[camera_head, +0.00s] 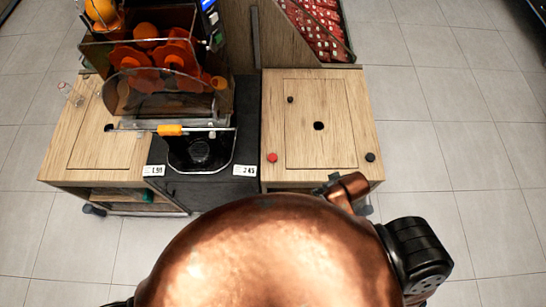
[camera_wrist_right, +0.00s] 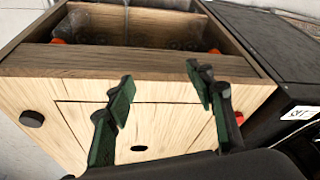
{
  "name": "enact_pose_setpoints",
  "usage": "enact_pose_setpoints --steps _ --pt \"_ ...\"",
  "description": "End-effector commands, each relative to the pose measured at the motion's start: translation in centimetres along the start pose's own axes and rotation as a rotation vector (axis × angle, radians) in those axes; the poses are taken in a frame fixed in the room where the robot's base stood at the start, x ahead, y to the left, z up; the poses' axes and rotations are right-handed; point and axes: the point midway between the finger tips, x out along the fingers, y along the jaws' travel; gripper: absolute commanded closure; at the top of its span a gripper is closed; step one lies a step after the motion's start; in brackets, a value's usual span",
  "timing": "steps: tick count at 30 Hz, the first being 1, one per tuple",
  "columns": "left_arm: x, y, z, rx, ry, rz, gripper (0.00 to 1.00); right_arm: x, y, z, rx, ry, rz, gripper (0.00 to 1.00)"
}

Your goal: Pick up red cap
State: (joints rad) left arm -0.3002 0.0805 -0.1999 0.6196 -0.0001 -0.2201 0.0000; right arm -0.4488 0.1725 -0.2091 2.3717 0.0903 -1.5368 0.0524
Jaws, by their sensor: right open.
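The red cap (camera_head: 272,157) sits on the right wooden counter (camera_head: 360,100), near its front left corner in the head view. In the right wrist view the counter appears turned around, and the red cap (camera_wrist_right: 239,118) shows small beside the right-hand finger, partly hidden by it. My right gripper (camera_wrist_right: 163,108) is open, its two dark green fingers wide apart over the counter with nothing between them. The cap lies outside the finger gap. In the head view my copper-coloured body hides most of my right arm and its gripper. My left gripper is not in view.
The juicer (camera_head: 165,75) stands left. Bottles with orange caps (camera_wrist_right: 214,51) lie in the shelf below.

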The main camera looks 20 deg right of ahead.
Motion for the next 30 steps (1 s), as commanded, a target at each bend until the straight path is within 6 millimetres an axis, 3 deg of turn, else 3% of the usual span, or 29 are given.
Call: enact_pose_setpoints --steps 1,3,11,21,25,30 --pt "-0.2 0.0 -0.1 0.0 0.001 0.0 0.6 -1.2 -1.2 -1.9 -0.027 0.026 -0.026 0.51" --pt "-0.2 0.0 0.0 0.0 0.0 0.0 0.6 -1.2 -3.0 -3.6 -0.058 0.036 -0.065 0.51" --pt "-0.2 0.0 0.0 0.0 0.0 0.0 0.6 -0.1 -9.4 -8.8 -0.178 0.055 -0.192 0.51" --pt "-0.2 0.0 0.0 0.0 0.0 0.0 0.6 1.1 -18.8 -15.1 -0.435 -0.024 -0.318 0.51" --pt "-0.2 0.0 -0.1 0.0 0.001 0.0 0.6 1.8 -19.9 -16.8 -0.527 -0.113 -0.296 0.51" --pt "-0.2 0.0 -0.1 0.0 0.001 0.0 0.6 2.4 -17.9 -19.0 -0.575 -0.229 -0.204 0.51"
